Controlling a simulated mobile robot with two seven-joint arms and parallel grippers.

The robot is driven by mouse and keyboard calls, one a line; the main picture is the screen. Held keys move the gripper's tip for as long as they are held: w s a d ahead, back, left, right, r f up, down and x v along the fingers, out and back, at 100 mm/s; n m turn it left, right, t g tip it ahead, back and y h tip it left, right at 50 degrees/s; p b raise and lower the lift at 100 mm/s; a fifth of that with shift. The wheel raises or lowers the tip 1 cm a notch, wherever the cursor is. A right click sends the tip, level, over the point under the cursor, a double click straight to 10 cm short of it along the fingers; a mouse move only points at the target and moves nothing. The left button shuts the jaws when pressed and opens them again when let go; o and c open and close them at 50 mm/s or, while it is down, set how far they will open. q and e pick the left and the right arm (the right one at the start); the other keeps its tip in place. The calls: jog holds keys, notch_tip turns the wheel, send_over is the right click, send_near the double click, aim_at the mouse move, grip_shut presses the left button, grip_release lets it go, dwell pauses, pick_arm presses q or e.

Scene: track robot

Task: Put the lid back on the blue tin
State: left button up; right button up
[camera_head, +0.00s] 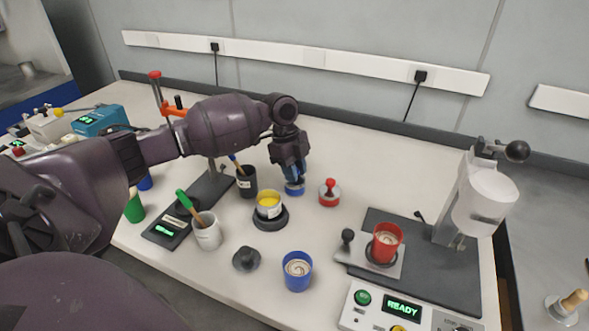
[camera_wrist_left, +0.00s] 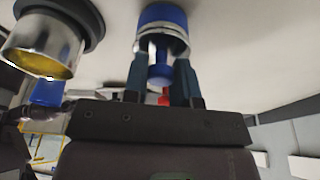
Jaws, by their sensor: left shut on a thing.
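The blue tin (camera_head: 297,272) stands upright and open at the front middle of the table, with a pale swirl inside. My left gripper (camera_head: 293,177) is behind it, shut on the knob of the blue lid (camera_head: 295,189). In the left wrist view the two fingers (camera_wrist_left: 162,85) grip the lid's blue knob, and the lid (camera_wrist_left: 163,22) shows a silver band and a blue lower part. The lid is apart from the tin, at or just above the table; I cannot tell whether it touches. My right gripper is not in view.
A tin with yellow contents (camera_head: 268,204) on a dark base stands left of the lid, and a red-knobbed lid (camera_head: 329,193) to its right. A red tin (camera_head: 387,243) sits at the press (camera_head: 483,200).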

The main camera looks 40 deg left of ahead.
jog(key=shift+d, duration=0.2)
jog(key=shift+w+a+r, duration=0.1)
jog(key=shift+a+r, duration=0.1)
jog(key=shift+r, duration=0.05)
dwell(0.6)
pick_arm(q)
jog(key=o, duration=1.5)
jog(key=shift+c, duration=0.2)
jog(key=shift+r+p, duration=2.1)
jog(key=shift+r, duration=1.4)
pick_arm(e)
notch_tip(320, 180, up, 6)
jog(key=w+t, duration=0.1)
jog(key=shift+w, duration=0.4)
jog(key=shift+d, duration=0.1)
pick_arm(q)
grip_shut()
